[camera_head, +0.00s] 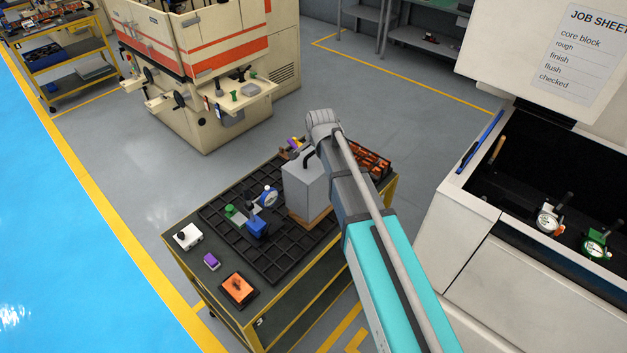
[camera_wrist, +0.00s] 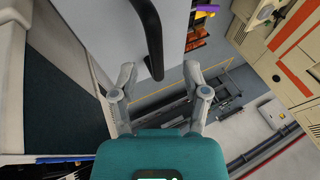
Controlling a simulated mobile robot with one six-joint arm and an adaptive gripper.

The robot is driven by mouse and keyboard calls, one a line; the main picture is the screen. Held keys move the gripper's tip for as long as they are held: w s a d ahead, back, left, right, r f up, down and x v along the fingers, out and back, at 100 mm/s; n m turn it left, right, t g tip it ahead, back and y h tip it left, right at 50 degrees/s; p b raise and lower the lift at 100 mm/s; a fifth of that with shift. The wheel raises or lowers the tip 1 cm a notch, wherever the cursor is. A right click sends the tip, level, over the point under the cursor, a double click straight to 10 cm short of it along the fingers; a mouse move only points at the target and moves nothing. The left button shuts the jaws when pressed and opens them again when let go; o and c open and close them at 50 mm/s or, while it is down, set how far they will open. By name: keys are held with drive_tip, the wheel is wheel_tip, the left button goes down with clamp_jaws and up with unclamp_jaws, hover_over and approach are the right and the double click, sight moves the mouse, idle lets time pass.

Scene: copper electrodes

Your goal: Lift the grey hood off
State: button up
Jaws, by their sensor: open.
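The grey hood (camera_head: 303,192) is a box-shaped cover standing upright on a brown base on the cart's black gridded tray (camera_head: 275,268). A black bar handle (camera_head: 309,157) is on its top. In the wrist view the hood's pale grey surface (camera_wrist: 112,25) fills the upper middle, with the handle (camera_wrist: 150,35) running down from the top edge. My gripper (camera_wrist: 160,74) is open and empty, and the handle's lower end appears between its fingertips; I cannot tell the depth gap. In the head view my arm hides the fingers and the hood's right side.
Left of the hood on the tray are a dial gauge (camera_head: 270,196), a blue piece (camera_head: 257,228) and a green piece (camera_head: 231,210). A copper block (camera_head: 238,288) lies at the cart's front. Copper parts (camera_head: 374,161) sit behind my arm. A white machine (camera_head: 480,240) stands right.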

sight(314, 151)
drive_tip(key=shift+b+x, duration=0.6)
drive_tip(key=shift+x, duration=0.35)
drive_tip(key=shift+b+x, duration=0.8)
drive_tip(key=shift+x, duration=0.15)
drive_tip(key=shift+s+d, duration=0.1)
drive_tip(key=shift+s, duration=0.05)
clamp_jaws()
